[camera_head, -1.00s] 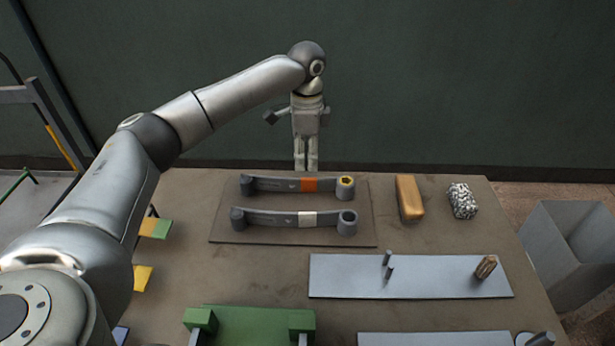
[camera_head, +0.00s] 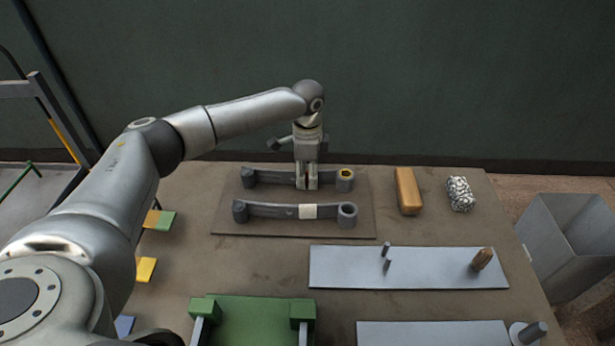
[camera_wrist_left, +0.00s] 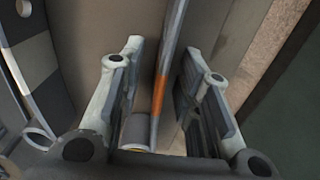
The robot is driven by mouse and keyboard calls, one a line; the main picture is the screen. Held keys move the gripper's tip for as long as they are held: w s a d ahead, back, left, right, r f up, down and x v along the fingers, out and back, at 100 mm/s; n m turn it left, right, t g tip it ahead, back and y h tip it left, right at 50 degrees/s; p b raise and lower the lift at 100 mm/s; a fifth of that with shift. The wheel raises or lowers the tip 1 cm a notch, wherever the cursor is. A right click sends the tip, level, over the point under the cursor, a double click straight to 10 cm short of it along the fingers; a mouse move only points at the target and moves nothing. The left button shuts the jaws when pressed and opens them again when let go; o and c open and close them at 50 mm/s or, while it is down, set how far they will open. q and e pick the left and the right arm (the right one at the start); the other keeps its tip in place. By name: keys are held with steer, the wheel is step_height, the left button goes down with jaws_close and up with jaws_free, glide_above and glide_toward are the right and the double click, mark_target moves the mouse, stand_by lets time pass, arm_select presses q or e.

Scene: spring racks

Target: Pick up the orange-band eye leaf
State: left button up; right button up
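The orange-band eye leaf (camera_head: 268,178) is a dark grey bar with an eye at each end, lying on a brown mat (camera_head: 225,214) at the back of the table. Its right eye has a yellow inside. My left gripper (camera_head: 307,185) points straight down over its orange band and hides most of the band in the head view. In the left wrist view the leaf (camera_wrist_left: 158,98) runs between the two fingers (camera_wrist_left: 160,100), with a gap on both sides. A second leaf with a white band (camera_head: 307,212) lies parallel, nearer me. My right gripper is not in view.
An orange-brown block (camera_head: 408,190) and a speckled lump (camera_head: 460,194) sit right of the mat. A grey plate with pegs (camera_head: 340,268) and a green fixture (camera_head: 255,320) lie nearer me. A grey bin (camera_head: 570,245) stands off the table's right side.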

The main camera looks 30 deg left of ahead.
arm_select(q)
jaws_close()
steer(key=shift+w+r, duration=0.1)
steer(key=shift+r, duration=0.5)
step_height(320, 180, up, 2)
steer(key=shift+r, duration=0.1)
steer(key=s+a+r+b, duration=0.2)
steer(key=s+a+r, duration=0.2)
steer(key=s+r, duration=0.75)
step_height(320, 180, up, 6)
steer(key=s+p, duration=0.2)
steer(key=p, duration=0.8)
steer(key=shift+a+r, duration=0.15)
stand_by(0.5)
